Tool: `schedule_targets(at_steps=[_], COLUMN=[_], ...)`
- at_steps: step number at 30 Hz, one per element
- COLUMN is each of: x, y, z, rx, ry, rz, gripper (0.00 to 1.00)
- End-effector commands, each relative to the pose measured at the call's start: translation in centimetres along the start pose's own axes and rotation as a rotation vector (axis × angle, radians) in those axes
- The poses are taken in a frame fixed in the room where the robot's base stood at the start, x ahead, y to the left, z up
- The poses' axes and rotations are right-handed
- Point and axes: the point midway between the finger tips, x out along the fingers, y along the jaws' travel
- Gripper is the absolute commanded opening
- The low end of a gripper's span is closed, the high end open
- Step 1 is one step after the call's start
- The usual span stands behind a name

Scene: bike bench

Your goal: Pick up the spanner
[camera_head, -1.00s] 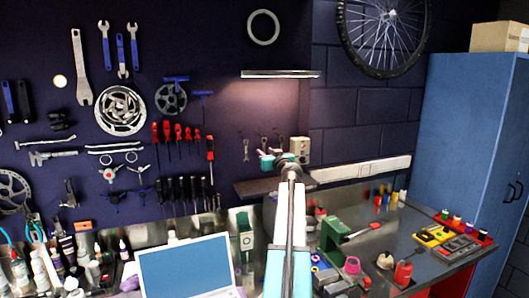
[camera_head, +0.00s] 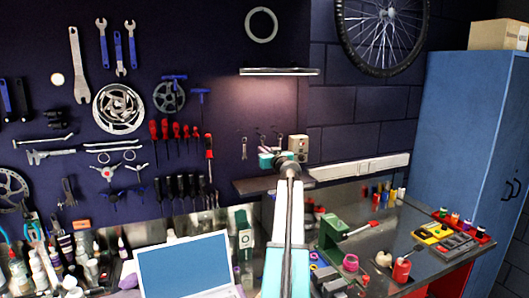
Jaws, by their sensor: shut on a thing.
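My gripper (camera_head: 267,156) is at the far end of my arm, in front of the dark wall under the lamp strip. It is small and partly hidden by my own wrist. It is shut on a small grey spanner (camera_head: 264,147), of which only a short piece shows above the teal fingers. Another small spanner (camera_head: 244,147) hangs on the wall just left of the gripper. I cannot tell whether the held one is clear of the wall. A large silver spanner (camera_head: 77,65) and blue-handled spanners (camera_head: 118,50) hang at the upper left.
A narrow dark shelf (camera_head: 246,187) sits just below the gripper, and a pale box (camera_head: 298,147) is close on its right. An open laptop (camera_head: 186,268), a green vice (camera_head: 331,230) and a red bottle (camera_head: 402,271) stand on the bench. A blue cabinet (camera_head: 458,130) is at right.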

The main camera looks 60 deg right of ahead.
Motion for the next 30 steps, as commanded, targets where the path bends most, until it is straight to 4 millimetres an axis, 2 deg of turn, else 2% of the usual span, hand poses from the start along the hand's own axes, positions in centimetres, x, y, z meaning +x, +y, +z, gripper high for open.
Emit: schedule_targets(at_steps=[11,19,30], x=[-0.1,-3.7,-10.2], y=[0.0,-0.1,-0.2], z=[-0.5,-0.3,-0.2], rx=[-0.001,-0.001,-0.001], ry=[0.001,0.001,0.002], rz=[0.000,0.001,0.000], gripper=[0.00,0.00,0.00])
